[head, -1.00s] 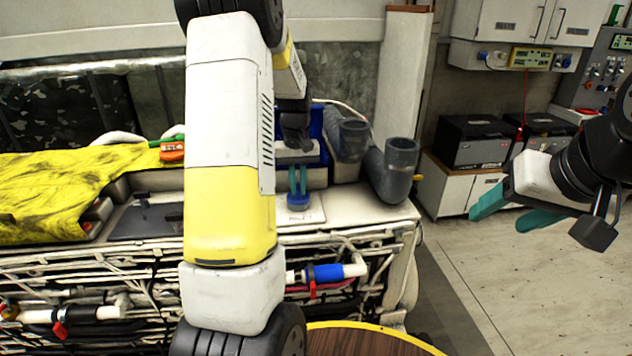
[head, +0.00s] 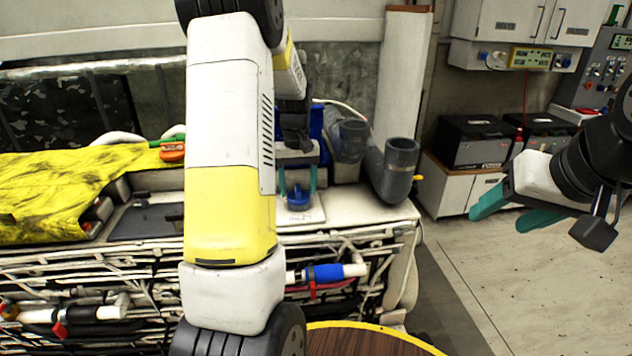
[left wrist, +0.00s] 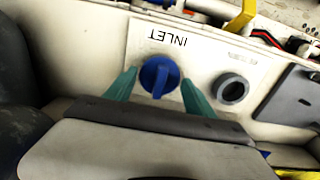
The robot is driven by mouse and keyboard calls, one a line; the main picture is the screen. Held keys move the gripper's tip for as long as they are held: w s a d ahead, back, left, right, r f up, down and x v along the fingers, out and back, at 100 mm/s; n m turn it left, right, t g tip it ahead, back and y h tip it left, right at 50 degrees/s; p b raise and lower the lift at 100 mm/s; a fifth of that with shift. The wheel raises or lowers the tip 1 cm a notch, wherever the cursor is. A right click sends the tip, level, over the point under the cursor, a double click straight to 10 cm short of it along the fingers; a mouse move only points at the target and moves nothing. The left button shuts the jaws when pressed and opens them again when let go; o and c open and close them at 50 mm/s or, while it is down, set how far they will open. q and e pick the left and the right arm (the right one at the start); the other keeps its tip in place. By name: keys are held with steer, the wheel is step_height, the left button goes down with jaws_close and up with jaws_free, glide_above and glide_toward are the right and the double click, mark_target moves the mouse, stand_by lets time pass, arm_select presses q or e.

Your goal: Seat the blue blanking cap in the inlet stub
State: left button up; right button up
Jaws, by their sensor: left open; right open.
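The blue blanking cap (head: 298,200) sits at the inlet position on a pale plate; in the left wrist view the cap (left wrist: 160,77) is beside the label INLET (left wrist: 168,38). It covers the inlet stub, which I cannot see, so its seating depth cannot be told. My left gripper (head: 298,184) is above the cap, with teal fingers apart on either side of it. In the left wrist view, gaps show between the left gripper's fingers (left wrist: 160,92) and the cap. My right gripper (head: 513,209) is open and empty, far right over the floor.
An open grey stub (left wrist: 231,89) is beside the cap. Grey elbow pipes (head: 392,172) stand right of the plate. A yellow cloth (head: 70,190) and an orange-red item (head: 172,151) lie left. Pipes and cables run along the front.

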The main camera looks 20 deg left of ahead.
mark_target(298, 188)
arm_select(q)
steer(key=shift+r, duration=0.1)
steer(key=shift+r, duration=3.4)
